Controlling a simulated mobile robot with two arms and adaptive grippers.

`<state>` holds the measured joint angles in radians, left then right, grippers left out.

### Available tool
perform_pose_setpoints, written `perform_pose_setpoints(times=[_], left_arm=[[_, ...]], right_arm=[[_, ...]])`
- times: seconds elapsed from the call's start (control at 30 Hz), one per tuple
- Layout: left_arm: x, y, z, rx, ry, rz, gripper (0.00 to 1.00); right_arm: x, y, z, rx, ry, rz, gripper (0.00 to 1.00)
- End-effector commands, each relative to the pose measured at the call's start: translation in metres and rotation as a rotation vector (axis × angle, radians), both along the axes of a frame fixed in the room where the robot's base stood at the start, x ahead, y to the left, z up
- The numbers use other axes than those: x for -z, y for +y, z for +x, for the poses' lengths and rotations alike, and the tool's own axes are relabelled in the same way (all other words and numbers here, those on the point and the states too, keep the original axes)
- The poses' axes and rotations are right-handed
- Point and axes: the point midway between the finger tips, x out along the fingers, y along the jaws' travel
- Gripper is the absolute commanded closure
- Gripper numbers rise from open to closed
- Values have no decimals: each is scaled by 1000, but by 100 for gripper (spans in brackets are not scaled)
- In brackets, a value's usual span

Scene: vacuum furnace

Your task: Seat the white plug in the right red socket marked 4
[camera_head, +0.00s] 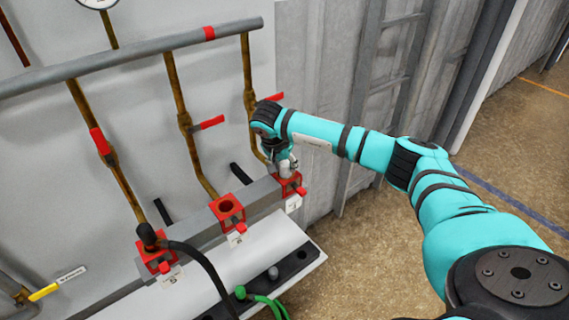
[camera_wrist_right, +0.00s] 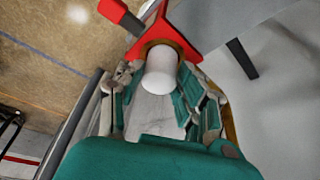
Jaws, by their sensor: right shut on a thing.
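The white plug (camera_head: 285,168) is held by my right gripper (camera_head: 276,156) at the right red socket (camera_head: 290,184) in the head view. A white tag hangs under this socket; I cannot read its mark clearly. In the right wrist view, the white plug (camera_wrist_right: 160,76) sits between the teal fingers of the right gripper (camera_wrist_right: 158,92). My left gripper is not in view.
The middle red socket (camera_head: 227,206) looks empty. The left red socket (camera_head: 154,262) holds a black plug (camera_head: 147,235) with a hose. A black strip below holds a grey knob (camera_head: 273,272) and a green plug (camera_head: 240,292). Brown pipes with red valve handles (camera_head: 212,122) rise behind.

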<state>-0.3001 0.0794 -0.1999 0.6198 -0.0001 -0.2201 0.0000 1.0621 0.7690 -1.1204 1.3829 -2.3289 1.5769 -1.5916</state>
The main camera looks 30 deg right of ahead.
Motion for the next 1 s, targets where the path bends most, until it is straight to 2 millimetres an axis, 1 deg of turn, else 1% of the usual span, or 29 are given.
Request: perform_pose_setpoints(times=[0.37,0.4,0.6,0.87,1.0], left_arm=[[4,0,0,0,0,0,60],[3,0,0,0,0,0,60],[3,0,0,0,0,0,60],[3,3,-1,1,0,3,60],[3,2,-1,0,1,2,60]], right_arm=[[4,0,0,1,-2,0,100],[3,0,0,1,-2,0,63],[4,0,0,1,0,0,38],[3,0,0,0,0,0,38],[-8,4,-1,-1,-2,1,38]])
